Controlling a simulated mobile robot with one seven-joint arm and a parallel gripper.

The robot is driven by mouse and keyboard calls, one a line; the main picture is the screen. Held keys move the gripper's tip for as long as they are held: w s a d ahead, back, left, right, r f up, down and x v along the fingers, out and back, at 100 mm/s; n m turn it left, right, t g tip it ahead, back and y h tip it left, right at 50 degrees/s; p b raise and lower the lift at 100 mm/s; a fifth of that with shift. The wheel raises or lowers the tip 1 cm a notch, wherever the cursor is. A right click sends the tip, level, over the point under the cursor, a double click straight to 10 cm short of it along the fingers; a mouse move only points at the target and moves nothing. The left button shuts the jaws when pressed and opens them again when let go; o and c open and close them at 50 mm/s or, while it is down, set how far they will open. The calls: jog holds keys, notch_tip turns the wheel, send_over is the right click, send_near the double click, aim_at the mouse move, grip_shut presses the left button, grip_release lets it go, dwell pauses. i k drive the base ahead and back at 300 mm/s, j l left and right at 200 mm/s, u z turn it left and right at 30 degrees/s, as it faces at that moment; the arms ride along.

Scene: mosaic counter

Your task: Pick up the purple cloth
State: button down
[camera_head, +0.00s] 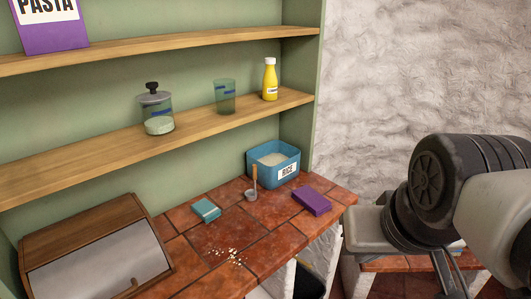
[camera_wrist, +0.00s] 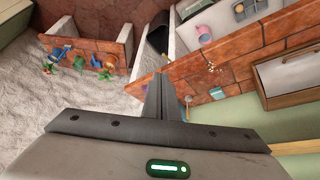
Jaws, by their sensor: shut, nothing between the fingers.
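The purple cloth (camera_head: 312,201) is a small folded, block-like piece lying flat near the right end of the red tiled counter (camera_head: 220,240) in the head view. In the head view my arm is at the right, beyond the counter's end, with dark finger parts low in the picture.
A blue rice bin (camera_head: 258,176) stands behind the cloth, with a scoop (camera_head: 251,194) and a teal sponge (camera_head: 206,210) to its left. Crumbs (camera_head: 232,257) lie in front. A bread box (camera_head: 95,255) fills the left. Shelves overhang the back. A pale textured wall (camera_head: 400,80) is at right.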

aim_at(317, 205)
jog(key=i+l+u, duration=0.55)
jog(key=l+u, duration=0.3)
jog(key=i+l+u, duration=0.15)
jog(key=l+u, duration=0.15)
jog(key=l, duration=0.25)
